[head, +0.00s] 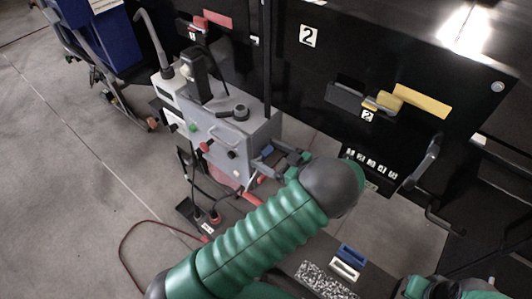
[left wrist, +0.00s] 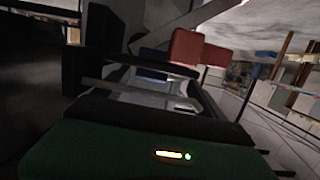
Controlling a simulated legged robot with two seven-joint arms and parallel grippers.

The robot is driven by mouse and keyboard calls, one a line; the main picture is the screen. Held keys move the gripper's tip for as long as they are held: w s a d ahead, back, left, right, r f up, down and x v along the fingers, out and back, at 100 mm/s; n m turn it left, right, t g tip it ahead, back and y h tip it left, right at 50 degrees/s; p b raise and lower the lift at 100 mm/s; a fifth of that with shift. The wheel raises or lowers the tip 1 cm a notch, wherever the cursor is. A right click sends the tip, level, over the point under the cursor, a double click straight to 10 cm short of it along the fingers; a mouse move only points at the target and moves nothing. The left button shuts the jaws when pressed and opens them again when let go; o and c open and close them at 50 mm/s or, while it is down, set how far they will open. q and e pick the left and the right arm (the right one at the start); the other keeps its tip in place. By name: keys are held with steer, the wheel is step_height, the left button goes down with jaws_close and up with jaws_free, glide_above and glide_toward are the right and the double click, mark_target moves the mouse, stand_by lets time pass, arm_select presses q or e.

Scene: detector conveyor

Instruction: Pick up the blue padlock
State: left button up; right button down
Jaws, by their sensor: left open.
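My left gripper (head: 276,158) is open beside the right side of a grey control box (head: 238,150), partly hidden by my green forearm. A small blue thing, possibly the blue padlock (head: 267,150), shows at the fingers; its shape is too small to make out. In the left wrist view a blue piece (left wrist: 153,55) shows beyond the dark fingers, partly covered, with a larger red block (left wrist: 196,50) to its right. I cannot tell whether the fingers touch the blue piece.
The grey box carries a dark handset (head: 196,78), a hose and coloured buttons. A black panel marked 2 (head: 400,60) with a yellow handle (head: 422,101) stands to the right. A red cable (head: 124,245) lies on the floor.

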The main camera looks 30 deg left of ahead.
arm_select(q)
steer(key=shift+r, duration=0.1)
steer(key=c, duration=1.2)
